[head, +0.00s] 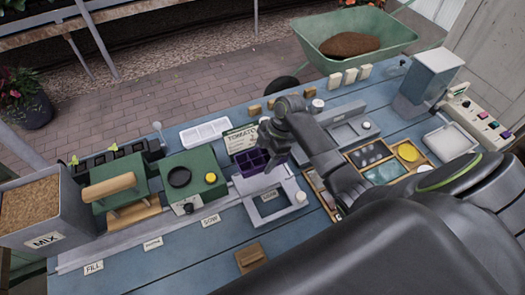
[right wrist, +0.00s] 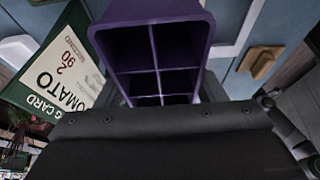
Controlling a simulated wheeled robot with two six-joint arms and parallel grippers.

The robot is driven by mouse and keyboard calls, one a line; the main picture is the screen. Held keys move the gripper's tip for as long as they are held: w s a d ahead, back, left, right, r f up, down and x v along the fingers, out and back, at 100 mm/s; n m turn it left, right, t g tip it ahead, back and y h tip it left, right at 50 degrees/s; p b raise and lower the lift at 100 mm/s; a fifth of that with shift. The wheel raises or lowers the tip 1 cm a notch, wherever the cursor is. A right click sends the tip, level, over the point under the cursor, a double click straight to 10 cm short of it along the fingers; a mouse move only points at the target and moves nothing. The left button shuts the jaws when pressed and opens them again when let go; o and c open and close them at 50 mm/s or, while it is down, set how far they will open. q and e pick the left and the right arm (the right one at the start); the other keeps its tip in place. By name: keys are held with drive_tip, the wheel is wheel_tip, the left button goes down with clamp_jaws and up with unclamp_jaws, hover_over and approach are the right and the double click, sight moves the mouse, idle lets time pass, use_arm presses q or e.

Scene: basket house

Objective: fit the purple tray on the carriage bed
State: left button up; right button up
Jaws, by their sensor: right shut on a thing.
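The purple tray (head: 252,161), a small block of open cells, is held by my right gripper (head: 272,150) near the middle of the bench. The right wrist view shows its empty cells and purple walls (right wrist: 203,62) close up. The fingertips are mostly hidden, so the exact grip is unclear. A grey frame (head: 290,186) with a rectangular opening, perhaps the carriage bed, lies just in front of the tray. The tray appears above its back edge; I cannot tell whether they touch. My left gripper is not in view.
A TOMATO card (head: 240,138) and a white tray (head: 205,132) stand behind the purple tray. A green station (head: 195,178) with a black ring is to the left. Compartment boxes (head: 370,152) lie to the right. The front left bench is mostly clear.

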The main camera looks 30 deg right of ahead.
drive_tip(key=shift+f+b, duration=0.35)
drive_tip(key=shift+f, duration=0.15)
drive_tip(key=b, duration=0.5)
hover_over(260, 178)
drive_tip(key=d, duration=0.1)
drive_tip(key=f, duration=0.4)
drive_tip(key=shift+d+f, duration=0.2)
drive_tip(key=shift+f, duration=0.75)
drive_tip(key=shift+f+b, duration=0.55)
drive_tip(key=shift+f, duration=0.15)
drive_tip(key=o, duration=1)
drive_tip(key=shift+o, duration=0.6)
